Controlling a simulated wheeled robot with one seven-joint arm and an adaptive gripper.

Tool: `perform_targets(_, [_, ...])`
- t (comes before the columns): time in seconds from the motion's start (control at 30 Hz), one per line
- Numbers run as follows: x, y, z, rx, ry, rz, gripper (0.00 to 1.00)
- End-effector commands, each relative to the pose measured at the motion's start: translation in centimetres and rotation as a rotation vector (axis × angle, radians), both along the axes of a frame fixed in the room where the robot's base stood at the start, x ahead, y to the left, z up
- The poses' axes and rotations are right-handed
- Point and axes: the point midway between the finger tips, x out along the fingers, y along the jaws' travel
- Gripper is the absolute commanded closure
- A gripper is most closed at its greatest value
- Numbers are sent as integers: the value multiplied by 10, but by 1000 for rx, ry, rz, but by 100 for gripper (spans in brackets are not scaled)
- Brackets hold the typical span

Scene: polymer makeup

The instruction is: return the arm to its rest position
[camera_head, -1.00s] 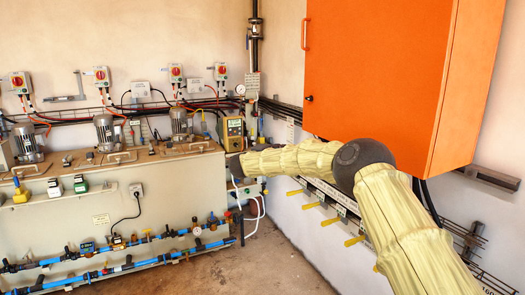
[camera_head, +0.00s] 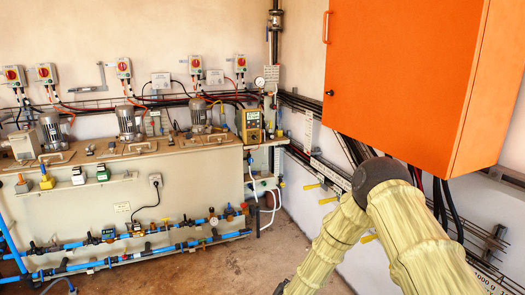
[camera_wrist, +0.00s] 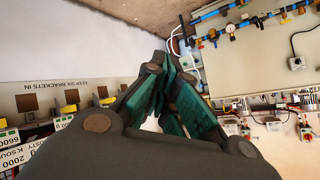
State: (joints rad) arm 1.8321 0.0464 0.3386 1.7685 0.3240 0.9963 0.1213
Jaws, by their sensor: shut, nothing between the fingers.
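My arm (camera_head: 335,245) is in a pale yellow ribbed cover with a dark elbow joint. It is bent at the elbow, with the forearm pointing down and left in the head view. Only a small dark part of its far end shows at the bottom edge there; the fingers are out of that picture. In the wrist view my gripper (camera_wrist: 166,66) shows dark fingers with green pads. The fingertips meet, with nothing held between them.
An orange cabinet (camera_head: 415,70) hangs on the wall above my elbow. A bench (camera_head: 90,205) with motors and blue pipes stands at the left. A rail with yellow brackets (camera_wrist: 106,101) runs along the right wall. The floor (camera_head: 225,268) in the middle is clear.

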Motion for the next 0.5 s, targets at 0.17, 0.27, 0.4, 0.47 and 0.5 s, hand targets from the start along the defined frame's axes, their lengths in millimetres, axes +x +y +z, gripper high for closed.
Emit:
perform_targets(0.17, [-91, -21, -51, -70, 177, 111, 100])
perform_targets(0.27, [-143, -35, -73, -102, 275, 170, 100])
perform_targets(0.4, [-218, -56, -94, -141, 413, 248, 100])
perform_targets(0.47, [-251, -65, -100, -155, 473, 279, 100])
perform_targets(0.5, [-273, -72, -104, -165, 513, 301, 100])
